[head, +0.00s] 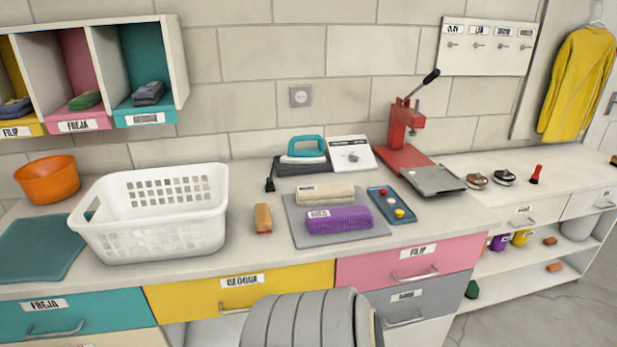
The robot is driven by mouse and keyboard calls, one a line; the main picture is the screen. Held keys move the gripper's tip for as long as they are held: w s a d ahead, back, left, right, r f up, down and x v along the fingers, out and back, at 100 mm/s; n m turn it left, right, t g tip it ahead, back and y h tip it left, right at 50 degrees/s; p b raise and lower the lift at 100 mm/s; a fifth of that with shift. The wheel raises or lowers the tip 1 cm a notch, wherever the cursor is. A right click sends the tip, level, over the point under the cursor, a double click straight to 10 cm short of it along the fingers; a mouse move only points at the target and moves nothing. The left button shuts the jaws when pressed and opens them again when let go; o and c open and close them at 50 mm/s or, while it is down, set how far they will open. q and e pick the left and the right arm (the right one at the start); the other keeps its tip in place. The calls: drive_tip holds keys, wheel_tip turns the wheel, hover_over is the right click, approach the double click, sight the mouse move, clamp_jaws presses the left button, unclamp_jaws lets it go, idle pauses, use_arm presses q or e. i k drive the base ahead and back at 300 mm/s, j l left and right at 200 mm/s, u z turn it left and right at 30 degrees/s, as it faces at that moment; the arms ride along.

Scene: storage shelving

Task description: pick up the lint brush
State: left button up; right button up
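No thing in view is labelled as the lint brush. A small wooden-backed block (263,218), brush-like in shape, lies on the counter between the white basket and the grey mat. A small red item with a dark base (536,174) stands on the right part of the counter and could also be a brush; it is too small to tell. Neither of my grippers is in view.
A white laundry basket (150,236) stands left of the wooden block. A grey mat (356,236) with rolled towels (338,219) lies to its right. Behind are a teal iron (303,150) and a red press (404,135). A teal cloth (40,247) lies far left.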

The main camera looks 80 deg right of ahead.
sight(261, 211)
drive_tip(key=z, duration=2.3)
drive_tip(key=i+j, duration=0.05)
drive_tip(key=j, duration=0.05)
